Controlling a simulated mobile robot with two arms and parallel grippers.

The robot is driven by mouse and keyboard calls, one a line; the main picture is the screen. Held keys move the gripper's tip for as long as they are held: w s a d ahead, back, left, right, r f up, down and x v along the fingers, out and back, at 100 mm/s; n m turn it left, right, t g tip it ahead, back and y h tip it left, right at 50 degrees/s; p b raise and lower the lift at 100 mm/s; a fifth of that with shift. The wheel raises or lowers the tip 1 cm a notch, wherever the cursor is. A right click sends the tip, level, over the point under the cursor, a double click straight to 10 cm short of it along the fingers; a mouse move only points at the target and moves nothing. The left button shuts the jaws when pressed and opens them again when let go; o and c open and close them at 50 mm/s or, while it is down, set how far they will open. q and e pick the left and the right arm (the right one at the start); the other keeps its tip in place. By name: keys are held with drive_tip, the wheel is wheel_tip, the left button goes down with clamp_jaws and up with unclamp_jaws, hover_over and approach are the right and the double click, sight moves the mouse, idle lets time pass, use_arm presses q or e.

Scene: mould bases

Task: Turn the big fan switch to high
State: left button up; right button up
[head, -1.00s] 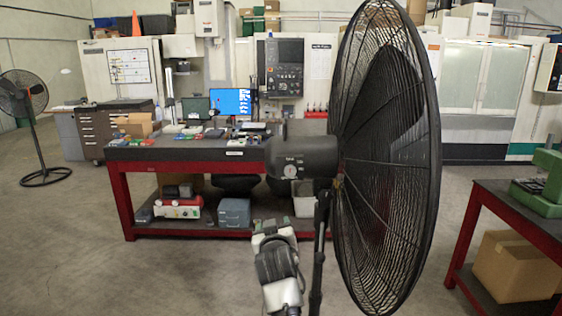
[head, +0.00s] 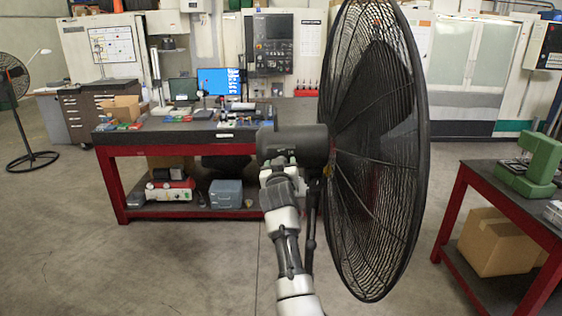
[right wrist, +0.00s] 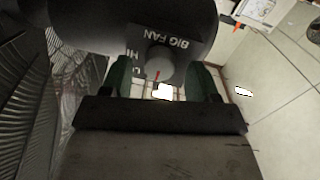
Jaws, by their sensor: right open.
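The big fan (head: 375,150) stands in front of me with its dark cage at the right and its black motor housing (head: 290,143) at the left. In the right wrist view, the housing (right wrist: 95,22) carries a "BIG FAN" label. My right gripper (right wrist: 163,75) is open, with one green finger on each side of the knob. I cannot tell if either finger touches it. In the head view, my right gripper (head: 278,166) is at the housing's underside and hides the knob.
A red-legged workbench (head: 170,150) with monitors and small items stands behind the fan. A second red table (head: 478,180) with a green machine (head: 530,168) is at the right. Another fan (head: 15,85) stands at far left. Open floor lies at the left front.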

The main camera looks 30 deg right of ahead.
drive_tip(key=shift+w+d, duration=0.2)
drive_tip(key=shift+w, duration=0.05)
drive_tip(key=c, duration=0.9)
drive_tip(key=shift+d+m+y+b, duration=0.2)
drive_tip(key=shift+m+b, duration=0.6)
drive_tip(key=shift+m, duration=2.05)
drive_tip(key=shift+a+m+y+b, duration=0.15)
drive_tip(key=shift+m+y+b, duration=0.45)
drive_tip(key=shift+m, duration=2.2)
drive_tip(key=shift+d+m+b, duration=0.1)
drive_tip(key=shift+m+b, duration=0.9)
drive_tip(key=shift+m, duration=1.85)
